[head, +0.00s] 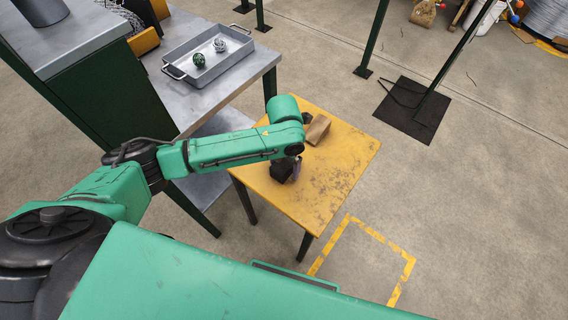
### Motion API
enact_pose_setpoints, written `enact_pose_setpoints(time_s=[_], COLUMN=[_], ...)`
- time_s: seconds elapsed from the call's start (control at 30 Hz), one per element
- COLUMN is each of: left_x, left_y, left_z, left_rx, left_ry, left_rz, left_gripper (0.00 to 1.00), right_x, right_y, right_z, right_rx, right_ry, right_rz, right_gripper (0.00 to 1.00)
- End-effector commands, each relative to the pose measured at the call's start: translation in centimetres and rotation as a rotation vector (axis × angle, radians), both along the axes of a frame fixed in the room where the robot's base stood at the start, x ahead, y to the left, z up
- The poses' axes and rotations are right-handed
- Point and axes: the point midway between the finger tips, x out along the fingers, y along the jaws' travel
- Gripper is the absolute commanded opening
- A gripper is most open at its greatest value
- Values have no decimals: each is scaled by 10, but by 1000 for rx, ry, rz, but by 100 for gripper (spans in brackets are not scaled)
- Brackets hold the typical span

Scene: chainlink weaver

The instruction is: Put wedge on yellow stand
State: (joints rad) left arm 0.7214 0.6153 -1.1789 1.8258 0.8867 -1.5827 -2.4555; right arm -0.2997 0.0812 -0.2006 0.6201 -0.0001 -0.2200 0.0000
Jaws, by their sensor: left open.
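The yellow stand (335,175) is a low square table with a scuffed yellow top and dark legs. A tan, wood-coloured block that looks like the wedge (319,128) rests on the stand near its far edge, just right of my left arm's wrist. My left gripper (292,174) is dark and points down over the left-middle part of the stand. It is open and apart from the wedge. Its fingers are small and partly hidden by the wrist. My right gripper is out of view.
A grey workbench stands at the upper left, with a metal tray (237,69) holding two small balls. A dark post on a black floor plate (411,112) stands at right. A yellow-taped outline (381,238) marks open floor.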

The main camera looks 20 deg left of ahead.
Motion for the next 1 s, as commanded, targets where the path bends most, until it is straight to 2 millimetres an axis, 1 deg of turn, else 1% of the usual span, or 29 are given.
enact_pose_setpoints(time_s=[0.07,0.17,0.3,0.4,0.5,0.63,1.0], left_x=[1,1,2,1,1,1,0], left_y=[0,0,0,0,0,0,0], left_z=[10,32,72,97,113,121,120], left_rx=[-2,-1,-2,-2,-2,0,-1], left_ry=[-3,-5,-6,-5,-1,-1,0], left_rz=[1,0,0,0,1,1,1], left_gripper=[90,90,90,90,90,90,90], right_x=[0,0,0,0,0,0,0], right_y=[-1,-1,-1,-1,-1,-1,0], right_z=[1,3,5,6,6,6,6], right_rx=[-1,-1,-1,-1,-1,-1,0], right_ry=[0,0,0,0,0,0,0], right_rz=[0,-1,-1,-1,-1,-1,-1], right_gripper=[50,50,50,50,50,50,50])
